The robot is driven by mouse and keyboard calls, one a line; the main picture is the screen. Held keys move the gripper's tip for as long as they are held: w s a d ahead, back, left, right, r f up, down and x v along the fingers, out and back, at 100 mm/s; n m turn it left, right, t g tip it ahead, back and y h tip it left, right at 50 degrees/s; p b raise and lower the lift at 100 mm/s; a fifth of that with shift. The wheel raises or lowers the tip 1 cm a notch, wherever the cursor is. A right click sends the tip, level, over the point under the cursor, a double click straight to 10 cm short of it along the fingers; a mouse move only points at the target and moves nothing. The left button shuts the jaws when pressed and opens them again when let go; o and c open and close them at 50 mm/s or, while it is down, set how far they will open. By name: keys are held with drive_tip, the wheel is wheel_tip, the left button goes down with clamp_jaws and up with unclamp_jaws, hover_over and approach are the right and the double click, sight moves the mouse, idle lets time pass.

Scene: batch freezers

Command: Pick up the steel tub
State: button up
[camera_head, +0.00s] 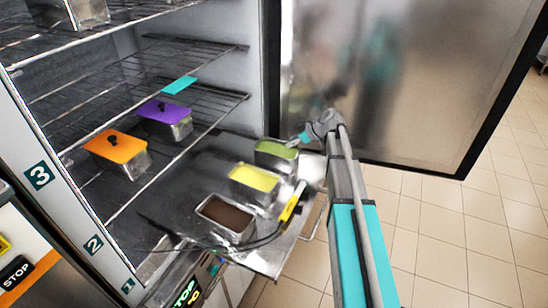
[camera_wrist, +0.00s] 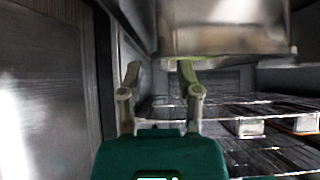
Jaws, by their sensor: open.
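Three open steel tubs stand on the grey surface in front of the freezer. One has green contents (camera_head: 276,154), one yellow contents (camera_head: 254,182) and one brown contents (camera_head: 226,219). My gripper (camera_head: 306,136) is at the right far corner of the green tub. In the wrist view my gripper (camera_wrist: 160,72) is open, with its two fingers apart. A steel tub wall (camera_wrist: 225,38) fills the top right of that view, close to the right fingertip. I cannot tell whether they touch. Nothing shows between the fingers.
Wire shelves (camera_head: 195,100) hold a tub with an orange lid (camera_head: 116,147) and one with a purple lid (camera_head: 161,111). A turquoise lid (camera_head: 180,85) lies behind. A yellow-handled tool (camera_head: 292,203) lies right of the tubs. The open freezer door (camera_head: 400,80) stands behind my arm.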

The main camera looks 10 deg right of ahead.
sight(283, 156)
drive_tip(key=shift+b+x, duration=1.65)
drive_tip(key=shift+x, duration=0.85)
clamp_jaws()
